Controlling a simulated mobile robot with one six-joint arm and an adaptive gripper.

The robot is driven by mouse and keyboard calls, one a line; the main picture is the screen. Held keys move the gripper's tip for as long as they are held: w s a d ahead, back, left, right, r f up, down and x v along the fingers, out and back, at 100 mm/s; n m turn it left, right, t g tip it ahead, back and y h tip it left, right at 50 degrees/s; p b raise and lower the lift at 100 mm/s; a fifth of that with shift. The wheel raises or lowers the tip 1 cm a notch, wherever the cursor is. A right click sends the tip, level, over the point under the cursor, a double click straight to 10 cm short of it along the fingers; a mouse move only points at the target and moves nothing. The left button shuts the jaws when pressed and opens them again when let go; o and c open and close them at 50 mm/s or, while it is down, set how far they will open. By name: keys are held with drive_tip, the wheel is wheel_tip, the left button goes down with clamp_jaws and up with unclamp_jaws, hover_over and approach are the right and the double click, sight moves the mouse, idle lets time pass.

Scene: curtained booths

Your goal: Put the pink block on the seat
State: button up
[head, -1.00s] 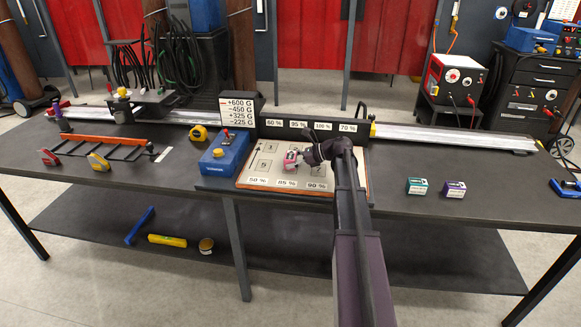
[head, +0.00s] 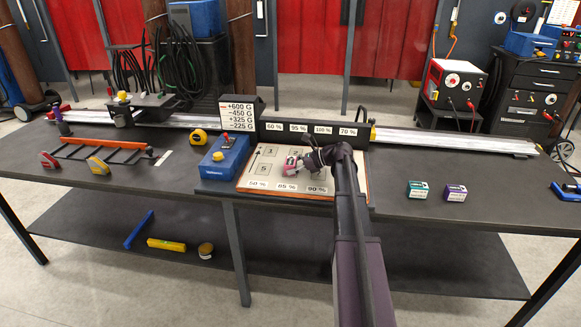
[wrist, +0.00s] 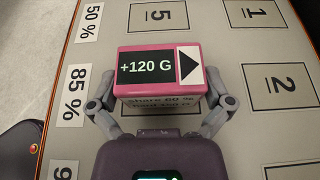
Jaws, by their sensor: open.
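The pink block (head: 291,166) is over the pale board (head: 248,179) in the middle of the bench. In the wrist view the pink block (wrist: 160,47) shows a "+120 G" label and a black arrow pointing right. My gripper (head: 301,163) is open, and in the wrist view its fingers (wrist: 160,88) stand on either side of the block's near end. I cannot tell whether the block rests flat on the board. The board has outlined squares marked 5 (wrist: 159,16), 1 (wrist: 258,12) and 2 (wrist: 289,84); nothing is labelled as a seat.
A blue box (head: 224,154) stands left of the board, and a dark ledge with percent labels (head: 312,129) runs behind it. A teal block (head: 418,191) and a purple block (head: 455,193) sit to the right, with bare bench around them. An orange-edged rack (head: 103,149) lies left.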

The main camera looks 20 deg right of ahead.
drive_tip(key=shift+r, duration=0.2)
drive_tip(key=p+v, duration=0.4)
drive_tip(key=v, duration=0.8)
drive_tip(key=shift+p, duration=0.4)
drive_tip(key=shift+f, duration=0.1)
